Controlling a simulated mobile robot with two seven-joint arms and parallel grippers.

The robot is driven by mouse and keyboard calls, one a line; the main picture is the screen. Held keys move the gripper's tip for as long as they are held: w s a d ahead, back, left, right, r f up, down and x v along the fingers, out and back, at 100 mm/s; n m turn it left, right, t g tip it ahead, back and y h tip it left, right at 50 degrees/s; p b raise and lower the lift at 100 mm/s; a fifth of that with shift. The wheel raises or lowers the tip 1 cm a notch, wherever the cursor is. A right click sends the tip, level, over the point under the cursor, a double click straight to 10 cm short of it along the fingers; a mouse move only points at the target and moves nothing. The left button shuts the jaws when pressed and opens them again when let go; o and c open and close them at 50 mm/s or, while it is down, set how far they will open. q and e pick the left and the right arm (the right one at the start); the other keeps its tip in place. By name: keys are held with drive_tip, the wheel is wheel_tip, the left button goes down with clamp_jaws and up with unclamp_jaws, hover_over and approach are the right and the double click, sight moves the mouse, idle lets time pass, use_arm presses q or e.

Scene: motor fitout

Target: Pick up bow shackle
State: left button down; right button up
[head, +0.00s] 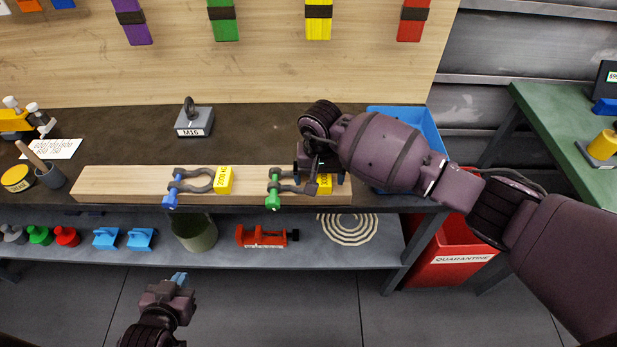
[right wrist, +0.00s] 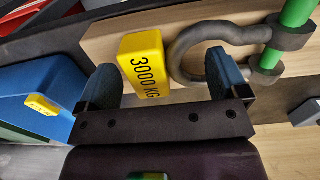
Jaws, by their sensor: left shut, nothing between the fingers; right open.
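Two grey bow shackles lie on a wooden board (head: 120,182) on the workbench. One bow shackle (head: 199,186) has a blue pin and a yellow tag that seems to read 2000 KG. The other bow shackle (head: 287,186) has a green pin; it also shows in the right wrist view (right wrist: 190,50) with a yellow 3000 KG tag (right wrist: 145,62). My right gripper (head: 318,180) is open over the tag end of the green-pin shackle, partly hiding it. In the wrist view its fingers (right wrist: 165,78) appear on either side of the tag and bow. My left gripper (head: 180,279) is shut and empty, low in front of the bench.
A grey block labelled M16 (head: 194,124) with a ring stands behind the board. A blue bin (head: 425,125) is at the bench's right end, beyond my right arm. A red QUARANTINE bin (head: 455,265) stands below right. The lower shelf holds a green bucket (head: 195,233) and a red tool (head: 262,237).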

drive_tip(key=shift+f, duration=0.5)
drive_tip(key=c, duration=1)
use_arm(q)
drive_tip(key=shift+s+f, duration=0.2)
use_arm(e)
drive_tip(key=shift+c, duration=0.2)
